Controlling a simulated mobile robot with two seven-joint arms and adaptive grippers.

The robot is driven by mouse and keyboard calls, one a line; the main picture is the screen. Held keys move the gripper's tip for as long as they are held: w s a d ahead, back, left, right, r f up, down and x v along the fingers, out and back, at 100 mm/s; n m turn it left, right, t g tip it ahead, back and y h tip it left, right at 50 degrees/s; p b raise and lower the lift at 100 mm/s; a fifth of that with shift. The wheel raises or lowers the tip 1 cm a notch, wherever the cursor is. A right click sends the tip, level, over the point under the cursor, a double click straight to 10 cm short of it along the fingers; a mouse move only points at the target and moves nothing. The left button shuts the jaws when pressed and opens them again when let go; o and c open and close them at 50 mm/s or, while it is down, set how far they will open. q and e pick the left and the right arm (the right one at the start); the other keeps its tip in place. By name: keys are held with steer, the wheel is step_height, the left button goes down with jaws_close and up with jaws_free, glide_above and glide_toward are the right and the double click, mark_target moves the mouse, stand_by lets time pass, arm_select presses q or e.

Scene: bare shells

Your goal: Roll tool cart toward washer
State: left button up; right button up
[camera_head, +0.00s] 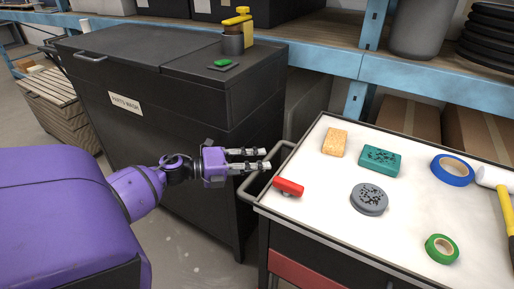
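The tool cart (318,150) stands at the lower right, with a pale top, a dark body and a red drawer front. Its grey bar handle (245,188) sticks out from its left end. The washer (170,95) is a large dark cabinet behind and left of the cart, with a label reading like "PARTS WASH". My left gripper (267,159) comes in from the left in front of the washer. Its two fingers are apart, with the tips at the cart handle. I cannot tell whether they touch it. My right gripper is not in view.
On the cart lie an orange sponge (334,142), a teal block (380,161), a grey disc (369,199), a red item (288,187), and blue (452,170) and green (441,248) tape rolls. Blue shelving (420,75) stands behind. Bare floor (190,255) shows at bottom centre.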

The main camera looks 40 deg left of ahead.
arm_select(q)
steer(key=shift+a, duration=0.1)
steer(key=v, duration=1.2)
